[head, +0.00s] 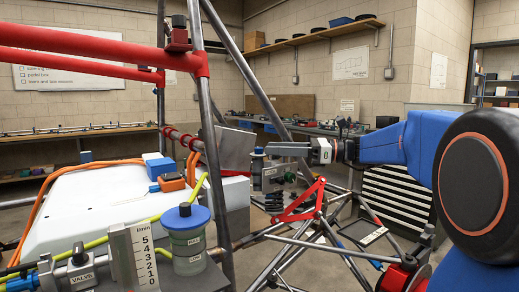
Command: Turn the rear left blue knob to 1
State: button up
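My gripper (270,150) reaches in from the right, its fingers pointing left and seen from the side. I cannot tell if the fingers are open or shut. Just left of the fingertips is a small upright grey cylinder with a small blue top (258,150), which may be the rear left blue knob. The fingertips look very close to it or touching; I cannot tell which. Any marks or setting on it are too small to read. A larger blue cap (187,216) sits on a clear reservoir (188,250) in the left foreground.
Steel chassis tubes (212,150) and red bars (80,45) cross the left and middle. A red suspension arm (300,205) lies below my gripper. A numbered gauge (135,255) and a white box (100,210) with orange cables stand at the left. Workbenches line the back wall.

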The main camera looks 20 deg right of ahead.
aim_at(259, 148)
jog(key=shift+x, duration=2.55)
grip_shut()
